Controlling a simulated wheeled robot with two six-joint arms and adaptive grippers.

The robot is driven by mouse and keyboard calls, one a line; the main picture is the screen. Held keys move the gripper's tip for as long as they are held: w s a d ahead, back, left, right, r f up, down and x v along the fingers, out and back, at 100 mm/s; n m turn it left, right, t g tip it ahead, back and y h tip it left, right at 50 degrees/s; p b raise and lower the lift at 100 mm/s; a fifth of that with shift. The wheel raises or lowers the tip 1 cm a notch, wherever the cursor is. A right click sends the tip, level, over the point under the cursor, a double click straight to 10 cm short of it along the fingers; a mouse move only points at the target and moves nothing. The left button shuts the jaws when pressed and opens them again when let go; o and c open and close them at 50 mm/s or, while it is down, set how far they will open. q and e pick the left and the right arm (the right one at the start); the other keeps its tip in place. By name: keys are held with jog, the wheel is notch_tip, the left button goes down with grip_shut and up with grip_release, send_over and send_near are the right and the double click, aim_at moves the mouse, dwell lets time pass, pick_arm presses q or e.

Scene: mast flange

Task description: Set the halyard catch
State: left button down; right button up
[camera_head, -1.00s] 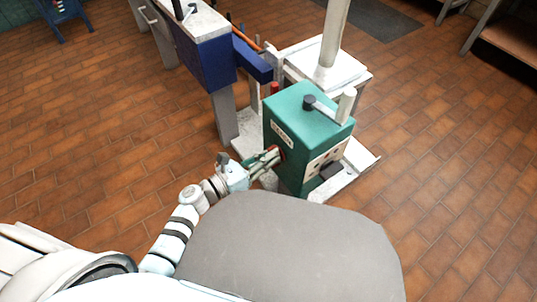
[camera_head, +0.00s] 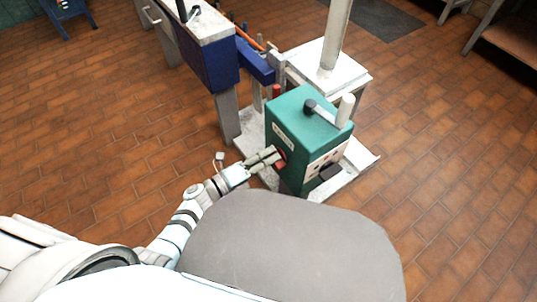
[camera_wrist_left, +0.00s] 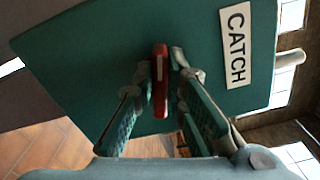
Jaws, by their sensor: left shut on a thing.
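The green box (camera_head: 308,120) stands on a pale base in the head view. Its left side carries a white CATCH label, which reads clearly in the left wrist view (camera_wrist_left: 236,45). A red catch lever (camera_wrist_left: 160,80) sticks out from that side below the label. My left gripper (camera_head: 272,156) reaches the lever from the left. In the left wrist view its two fingers (camera_wrist_left: 159,72) are closed about the lever, one on each side. The lever's root is hard to make out. My right gripper is out of view.
A white mast (camera_head: 335,35) rises behind the box from a white stand (camera_head: 352,75). A blue-sided bench (camera_head: 205,60) stands behind to the left. A dark-capped handle (camera_head: 322,109) and a white post top the box. Tiled floor (camera_head: 440,180) is open on the right.

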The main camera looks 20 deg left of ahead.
pick_arm(q)
jog(key=n, duration=0.3)
jog(key=shift+f+p, duration=0.2)
jog(key=shift+p, duration=0.1)
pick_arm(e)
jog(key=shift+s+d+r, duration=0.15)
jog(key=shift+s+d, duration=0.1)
pick_arm(q)
jog(key=shift+n, duration=0.3)
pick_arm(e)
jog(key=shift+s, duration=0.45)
pick_arm(q)
jog(key=c, duration=1.6)
grip_release()
jog(key=shift+c, duration=0.2)
jog(key=shift+a, duration=0.1)
